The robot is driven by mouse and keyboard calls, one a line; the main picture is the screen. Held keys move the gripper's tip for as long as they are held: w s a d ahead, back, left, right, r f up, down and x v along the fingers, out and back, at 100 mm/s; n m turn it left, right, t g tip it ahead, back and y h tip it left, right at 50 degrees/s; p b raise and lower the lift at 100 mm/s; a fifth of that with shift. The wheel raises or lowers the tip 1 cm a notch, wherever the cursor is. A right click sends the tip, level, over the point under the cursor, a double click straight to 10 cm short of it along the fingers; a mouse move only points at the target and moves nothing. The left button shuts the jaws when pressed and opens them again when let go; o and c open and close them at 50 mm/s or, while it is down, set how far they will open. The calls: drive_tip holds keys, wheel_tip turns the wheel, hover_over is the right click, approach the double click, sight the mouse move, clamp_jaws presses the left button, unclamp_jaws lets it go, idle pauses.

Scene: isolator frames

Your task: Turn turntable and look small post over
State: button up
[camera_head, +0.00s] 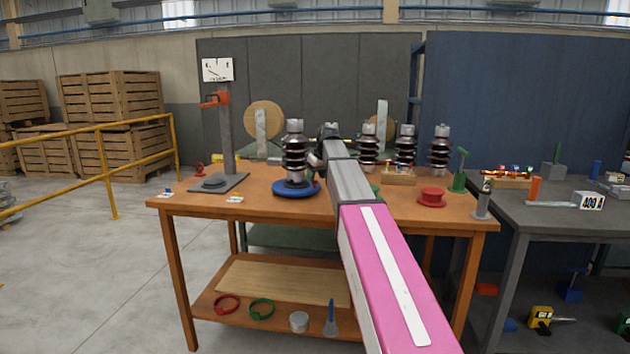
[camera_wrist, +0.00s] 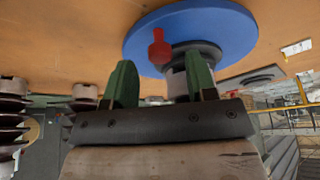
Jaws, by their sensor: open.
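The blue turntable (camera_head: 296,190) lies on the wooden workbench, left of its middle. A dark ribbed small post (camera_head: 294,152) with grey metal ends stands upright on it. In the wrist view, the picture is upside down: the blue turntable (camera_wrist: 140,45) is at the top with a red knob or handle (camera_wrist: 160,47) on its near side. The lower end of the post (camera_wrist: 195,53) shows behind my right finger. My gripper (camera_wrist: 160,82) is open, its green fingers apart and pointing at the turntable, the red handle in line with the gap. I cannot tell whether they touch.
Several similar posts (camera_head: 405,150) stand at the back right of the bench. A stand with an orange clamp (camera_head: 215,99) rises at the left. A red flanged piece (camera_head: 431,197) and green stand (camera_head: 459,172) are at the right.

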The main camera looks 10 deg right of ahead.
drive_tip(key=shift+x, duration=1.1)
clamp_jaws()
drive_tip(key=shift+s+a, duration=0.15)
